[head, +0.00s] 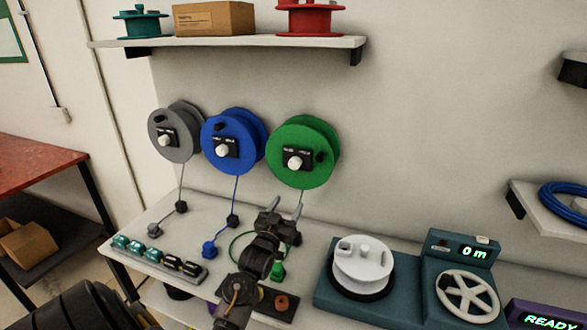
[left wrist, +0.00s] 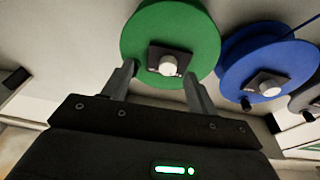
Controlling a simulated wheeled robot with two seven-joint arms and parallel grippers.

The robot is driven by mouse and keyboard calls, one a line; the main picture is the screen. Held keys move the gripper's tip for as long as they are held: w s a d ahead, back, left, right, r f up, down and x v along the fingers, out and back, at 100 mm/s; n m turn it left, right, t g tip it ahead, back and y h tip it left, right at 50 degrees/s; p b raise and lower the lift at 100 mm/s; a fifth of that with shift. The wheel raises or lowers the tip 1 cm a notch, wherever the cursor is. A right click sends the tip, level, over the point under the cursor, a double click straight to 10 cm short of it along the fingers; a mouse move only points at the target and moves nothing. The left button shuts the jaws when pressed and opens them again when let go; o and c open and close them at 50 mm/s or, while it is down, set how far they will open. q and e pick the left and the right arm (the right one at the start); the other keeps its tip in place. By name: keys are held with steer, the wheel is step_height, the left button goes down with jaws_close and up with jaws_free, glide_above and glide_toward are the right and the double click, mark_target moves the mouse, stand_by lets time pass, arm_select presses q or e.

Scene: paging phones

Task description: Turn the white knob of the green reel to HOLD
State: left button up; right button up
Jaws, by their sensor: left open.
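The green reel (head: 318,135) hangs on the wall, rightmost of three reels. Its white knob (head: 295,162) sits on a small dark plate (head: 305,155) with lettering too small to read. My left gripper (head: 286,203) is open and empty, below the green reel, with its fingers pointing up toward it. In the left wrist view the green reel (left wrist: 145,35) fills the top middle. There the white knob (left wrist: 168,66) appears between the two open fingertips (left wrist: 161,72), beyond them. I cannot tell the exact gap. My right gripper is not in view.
A blue reel (head: 232,128) and a grey reel (head: 172,125) hang to the left. A shelf (head: 230,43) is above. The bench below holds dark and teal blocks (head: 150,256), a white spool (head: 362,262) and a meter (head: 462,270). Cords hang below the reels.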

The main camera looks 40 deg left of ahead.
mark_target(294, 166)
arm_select(q)
steer(key=shift+n+t+y, duration=0.5)
steer(key=shift+t+y, duration=0.1)
steer(key=shift+t, duration=0.2)
steer(key=w+a+r+p, duration=0.1)
steer(key=w+r, duration=0.1)
steer(key=w, duration=0.1)
steer(key=w+a+r+p, duration=0.1)
steer(key=w+a+r, duration=0.1)
steer(key=w+r, duration=0.1)
steer(key=w+a+r+p, duration=0.1)
steer(key=w+a+r, duration=0.1)
steer(key=w, duration=0.1)
steer(key=shift+w+a+r+p, duration=0.15)
steer(key=shift+a+r+p, duration=0.1)
steer(key=shift+p, duration=0.15)
steer(key=shift+w+a+r, duration=0.1)
steer(key=shift+w+a, duration=0.05)
steer(key=shift+w, duration=0.3)
steer(key=c, duration=1)
